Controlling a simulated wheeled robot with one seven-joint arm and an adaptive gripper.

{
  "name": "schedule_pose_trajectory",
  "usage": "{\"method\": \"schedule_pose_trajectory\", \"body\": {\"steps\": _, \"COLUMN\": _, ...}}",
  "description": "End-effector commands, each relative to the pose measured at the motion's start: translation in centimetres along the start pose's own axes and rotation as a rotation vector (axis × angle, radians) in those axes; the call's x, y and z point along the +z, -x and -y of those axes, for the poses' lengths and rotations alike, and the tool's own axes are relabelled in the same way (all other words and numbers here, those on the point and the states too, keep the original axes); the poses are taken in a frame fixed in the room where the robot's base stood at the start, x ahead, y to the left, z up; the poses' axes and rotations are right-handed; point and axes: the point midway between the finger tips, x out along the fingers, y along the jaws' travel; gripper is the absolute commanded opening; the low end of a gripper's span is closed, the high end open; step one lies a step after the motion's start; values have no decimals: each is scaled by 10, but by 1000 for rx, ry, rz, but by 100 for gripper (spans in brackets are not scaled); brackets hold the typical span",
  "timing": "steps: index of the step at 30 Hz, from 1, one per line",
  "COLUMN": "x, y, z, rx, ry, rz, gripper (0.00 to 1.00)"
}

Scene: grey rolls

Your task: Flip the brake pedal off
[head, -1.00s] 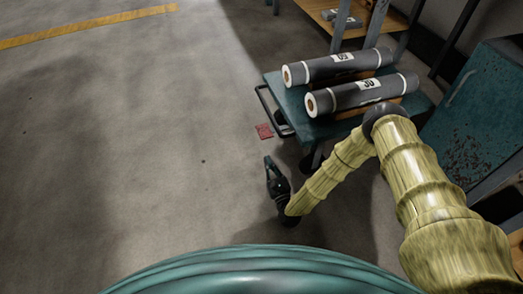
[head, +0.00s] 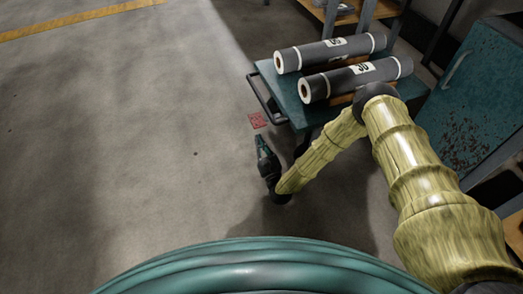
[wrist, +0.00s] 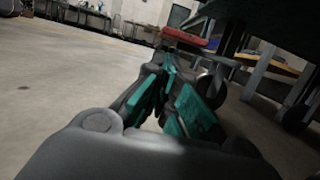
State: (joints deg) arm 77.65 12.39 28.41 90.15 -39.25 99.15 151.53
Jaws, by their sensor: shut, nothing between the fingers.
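The red brake pedal (head: 257,120) is a small flat plate low beside the left end of the teal cart (head: 318,108). In the wrist view the pedal (wrist: 190,38) is a red bar just beyond the fingertips and slightly above them. My gripper (head: 262,141) is low near the floor, just short of the pedal in the head view, with a small gap showing. In the wrist view its teal-padded fingers (wrist: 176,82) are shut and empty, pointing toward the pedal. Whether the pedal is up or down is hard to tell.
Two grey rolls (head: 330,52) lie on top of the cart, beside its black handle (head: 264,97). A caster wheel (wrist: 212,84) stands right of my fingers in the wrist view. A teal cabinet (head: 475,95) is at the right. The floor at left is clear.

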Motion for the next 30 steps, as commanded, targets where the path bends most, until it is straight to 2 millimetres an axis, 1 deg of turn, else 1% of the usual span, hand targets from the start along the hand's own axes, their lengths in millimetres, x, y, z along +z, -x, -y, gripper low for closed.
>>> {"method": "schedule_pose_trajectory", "body": {"steps": 1, "x": -3, "y": -8, "z": 0, "rx": 1, "ry": 1, "rz": 2, "gripper": 0}}
{"method": "schedule_pose_trajectory", "body": {"steps": 6, "x": -3, "y": -32, "z": -1, "rx": 1, "ry": 1, "rz": 0, "gripper": 0}}
{"method": "schedule_pose_trajectory", "body": {"steps": 12, "x": -1, "y": -48, "z": 0, "rx": 1, "ry": 0, "rz": 0, "gripper": 0}}
{"method": "schedule_pose_trajectory", "body": {"steps": 16, "x": -1, "y": -51, "z": 0, "rx": 0, "ry": 0, "rz": -2, "gripper": 0}}
{"method": "schedule_pose_trajectory", "body": {"steps": 26, "x": 1, "y": -52, "z": 0, "rx": 0, "ry": 0, "rz": -1, "gripper": 0}}
{"method": "schedule_pose_trajectory", "body": {"steps": 29, "x": 8, "y": -54, "z": -1, "rx": -1, "ry": 0, "rz": -1, "gripper": 0}}
{"method": "schedule_pose_trajectory", "body": {"steps": 30, "x": 14, "y": -55, "z": -2, "rx": -2, "ry": 0, "rz": -1, "gripper": 0}}
